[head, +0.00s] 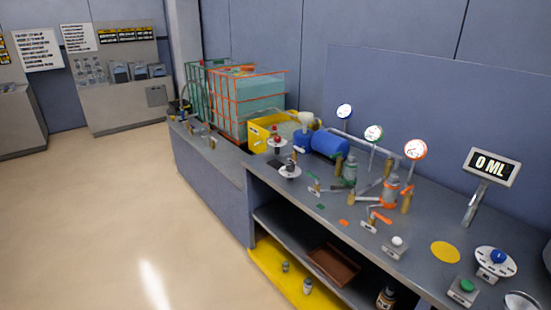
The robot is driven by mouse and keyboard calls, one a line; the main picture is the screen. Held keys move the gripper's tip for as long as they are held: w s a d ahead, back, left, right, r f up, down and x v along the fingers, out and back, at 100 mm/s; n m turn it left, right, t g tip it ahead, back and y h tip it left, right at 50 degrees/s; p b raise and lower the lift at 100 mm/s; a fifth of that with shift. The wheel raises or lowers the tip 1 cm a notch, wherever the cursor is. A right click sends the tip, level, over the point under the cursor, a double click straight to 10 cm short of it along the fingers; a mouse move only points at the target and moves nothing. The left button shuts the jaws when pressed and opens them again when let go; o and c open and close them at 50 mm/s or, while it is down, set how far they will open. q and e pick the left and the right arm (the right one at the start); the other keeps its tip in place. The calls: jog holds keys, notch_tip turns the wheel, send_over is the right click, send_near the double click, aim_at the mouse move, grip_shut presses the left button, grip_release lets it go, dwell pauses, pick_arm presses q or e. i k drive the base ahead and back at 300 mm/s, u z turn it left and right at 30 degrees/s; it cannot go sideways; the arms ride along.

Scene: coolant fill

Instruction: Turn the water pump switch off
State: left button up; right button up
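Several controls stand on the grey bench (330,215). A blue knob on a white round dial (497,258) is at the right end. I cannot read their labels or tell which is the water pump switch, or its setting. A blue cylinder (330,144), possibly a pump, lies on the bench behind the dials. Neither of my grippers is in view.
Caged tanks (250,100) and a yellow box (262,136) stand on the left part. Gauges, valves and pipes fill the middle. A display (490,166) reads 0 ML. A green button (467,286) is front right. The floor (110,210) left of the bench is clear.

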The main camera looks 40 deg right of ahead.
aim_at(289, 166)
jog(key=z, duration=0.2)
jog(key=i, duration=1.1)
jog(key=z, duration=1)
jog(key=i, duration=0.8)
jog(key=z, duration=0.95)
